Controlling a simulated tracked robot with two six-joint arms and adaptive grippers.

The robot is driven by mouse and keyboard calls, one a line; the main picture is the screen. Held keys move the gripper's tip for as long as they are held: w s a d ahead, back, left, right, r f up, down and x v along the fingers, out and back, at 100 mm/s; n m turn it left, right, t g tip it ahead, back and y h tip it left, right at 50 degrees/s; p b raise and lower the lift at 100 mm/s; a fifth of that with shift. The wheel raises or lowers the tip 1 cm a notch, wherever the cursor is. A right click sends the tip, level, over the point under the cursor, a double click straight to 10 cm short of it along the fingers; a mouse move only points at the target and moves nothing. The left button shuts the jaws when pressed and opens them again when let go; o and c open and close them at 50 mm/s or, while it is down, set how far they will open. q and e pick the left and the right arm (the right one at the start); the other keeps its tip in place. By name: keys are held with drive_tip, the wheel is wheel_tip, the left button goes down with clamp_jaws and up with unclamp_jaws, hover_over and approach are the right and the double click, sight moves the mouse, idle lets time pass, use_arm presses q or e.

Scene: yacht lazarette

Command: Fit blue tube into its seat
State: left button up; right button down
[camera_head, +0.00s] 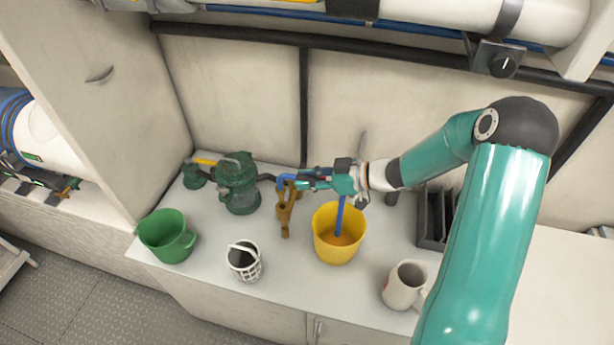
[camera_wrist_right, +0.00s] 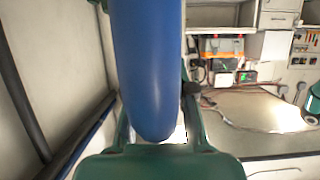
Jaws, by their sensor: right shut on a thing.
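My right gripper (camera_head: 303,181) comes in from the right above the counter and is shut on the blue tube (camera_head: 285,179). The blue tube shows at the fingertips with a bent end turned down, beside the top of a brown, forked upright piece (camera_head: 285,212). I cannot tell whether they touch. In the right wrist view the blue tube (camera_wrist_right: 147,70) fills the middle, between the green fingers (camera_wrist_right: 155,135). A straight blue length (camera_head: 339,216) also stands in the yellow bucket (camera_head: 339,250), below my gripper; its top is hidden. The tube's seat cannot be made out for certain.
A dark green pump-like unit (camera_head: 238,185) stands behind left. A green bucket (camera_head: 167,238), a white basket-like cup (camera_head: 244,262) and a white mug (camera_head: 404,287) stand along the front of the counter. A dark open box (camera_head: 432,222) is at right. Pipes run above the back wall.

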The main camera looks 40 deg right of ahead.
drive_tip(key=shift+f+b, duration=0.5)
drive_tip(key=shift+f, duration=0.55)
drive_tip(key=shift+p, duration=0.55)
idle(1.0)
drive_tip(key=shift+f+b, duration=1.65)
drive_tip(key=shift+f, duration=0.65)
drive_tip(key=c, duration=0.9)
unclamp_jaws()
drive_tip(key=v, duration=1.2)
